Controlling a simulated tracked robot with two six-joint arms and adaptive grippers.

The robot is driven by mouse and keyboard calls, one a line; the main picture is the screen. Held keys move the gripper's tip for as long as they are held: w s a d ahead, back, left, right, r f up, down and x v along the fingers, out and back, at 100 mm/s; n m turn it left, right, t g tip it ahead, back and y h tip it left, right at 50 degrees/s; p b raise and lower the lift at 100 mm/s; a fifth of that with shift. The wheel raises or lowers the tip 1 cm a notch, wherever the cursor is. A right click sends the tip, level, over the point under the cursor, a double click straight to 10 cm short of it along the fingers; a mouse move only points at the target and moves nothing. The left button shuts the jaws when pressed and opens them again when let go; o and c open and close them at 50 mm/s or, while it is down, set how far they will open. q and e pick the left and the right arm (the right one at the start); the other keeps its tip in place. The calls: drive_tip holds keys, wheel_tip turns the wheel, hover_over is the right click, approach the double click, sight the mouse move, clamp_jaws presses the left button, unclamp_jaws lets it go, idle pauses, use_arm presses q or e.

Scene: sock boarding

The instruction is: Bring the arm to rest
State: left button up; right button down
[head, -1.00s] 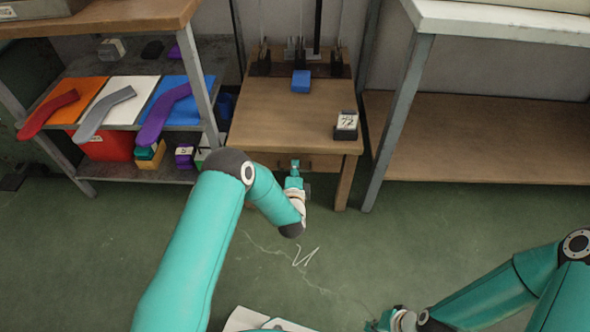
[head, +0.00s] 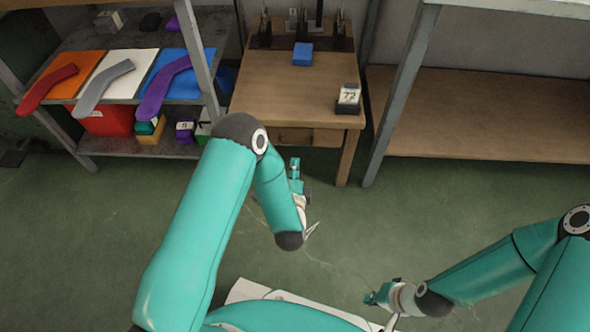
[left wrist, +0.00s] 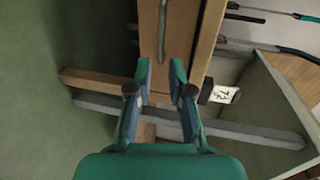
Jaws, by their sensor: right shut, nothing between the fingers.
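My left gripper (head: 295,165) is in front of the small wooden table (head: 262,100), over the floor and clear of the table's front. In the left wrist view its two fingers (left wrist: 160,78) stand apart with nothing between them. My left arm is bent at the elbow. My right gripper (head: 371,299) is low over the floor at the bottom of the head view, shut and empty. Both grippers are apart from every object.
A blue block (head: 302,54) and a number card on a dark stand (head: 347,99) are on the table. At left, a shelf (head: 75,60) holds red, grey and purple socks on coloured boards, with bins below. A bench (head: 480,115) stands right. Green floor lies open.

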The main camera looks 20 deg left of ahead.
use_arm(q)
drive_tip(key=shift+s+d+r, duration=0.1)
drive_tip(key=shift+s, duration=0.25)
drive_tip(key=a+r+n+g+p, duration=0.1)
drive_tip(key=a+r, duration=0.1)
drive_tip(key=a, duration=0.4)
drive_tip(key=s+d+f+n+g+h, duration=0.3)
drive_tip(key=s+d+n+g, duration=0.15)
drive_tip(key=s, duration=0.35)
drive_tip(key=s+d+f+n+g+h+p, duration=0.1)
drive_tip(key=s+d+f+n+g+h, duration=0.15)
drive_tip(key=s+n+g, duration=0.4)
drive_tip(key=s+d+f+n+g+h, duration=0.2)
drive_tip(key=s+d+f+n+h, duration=0.15)
drive_tip(key=s, duration=0.65)
wheel_tip(320, 180, up, 38)
drive_tip(key=n+p, duration=0.1)
drive_tip(key=p, duration=3.7)
drive_tip(key=shift+s+y, duration=0.15)
drive_tip(key=shift+y, duration=0.25)
drive_tip(key=shift+d, duration=0.1)
